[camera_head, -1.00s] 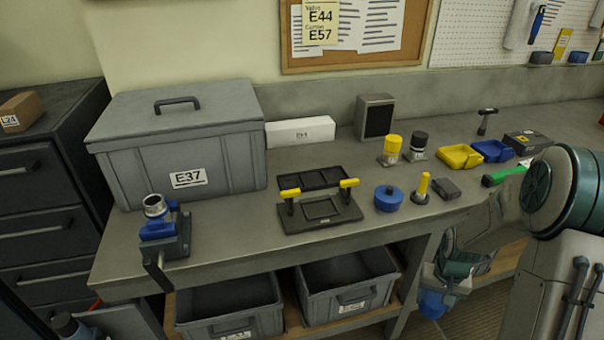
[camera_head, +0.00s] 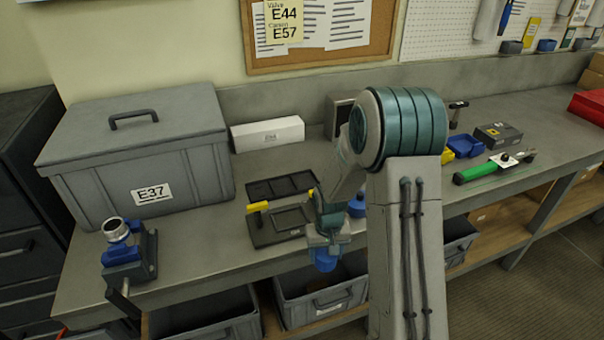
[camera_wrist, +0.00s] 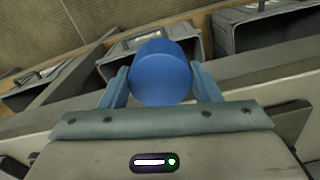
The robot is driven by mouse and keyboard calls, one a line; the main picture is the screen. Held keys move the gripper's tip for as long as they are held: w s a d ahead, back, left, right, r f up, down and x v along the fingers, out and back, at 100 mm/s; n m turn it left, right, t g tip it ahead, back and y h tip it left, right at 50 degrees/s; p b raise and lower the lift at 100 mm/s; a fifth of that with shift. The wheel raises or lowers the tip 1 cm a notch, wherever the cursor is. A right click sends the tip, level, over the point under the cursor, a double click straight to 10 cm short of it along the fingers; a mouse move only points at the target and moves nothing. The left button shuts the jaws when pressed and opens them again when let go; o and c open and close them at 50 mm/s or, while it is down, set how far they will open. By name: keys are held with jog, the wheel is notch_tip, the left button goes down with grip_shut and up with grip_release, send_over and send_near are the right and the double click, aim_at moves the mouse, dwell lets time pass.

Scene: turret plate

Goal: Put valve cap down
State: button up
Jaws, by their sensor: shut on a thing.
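My gripper (camera_head: 327,240) is shut on a blue valve cap, in front of the bench edge in the head view. The cap (camera_wrist: 160,73) sits between the two fingers in the wrist view, with its smooth round face showing. It also shows under the gripper in the head view (camera_head: 325,260). The gripper is apart from the bench, with open bins and the bench's edge behind the cap in the wrist view. My arm hides part of the bench top.
A black tray with yellow handles (camera_head: 275,230) lies on the bench (camera_head: 195,240) beside my gripper. A vise (camera_head: 130,258) holding a metal ring stands left. A lidded grey bin (camera_head: 85,195) is behind it. A round blue object (camera_head: 357,206) is partly hidden by my arm.

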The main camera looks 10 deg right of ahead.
jog(key=shift+a+r+b, duration=0.2)
jog(key=shift+a+b, duration=0.05)
jog(key=shift+b, duration=0.2)
notch_tip(320, 180, up, 30)
jog(key=w+m, duration=0.2)
jog(key=m, duration=0.2)
jog(key=shift+w, duration=0.35)
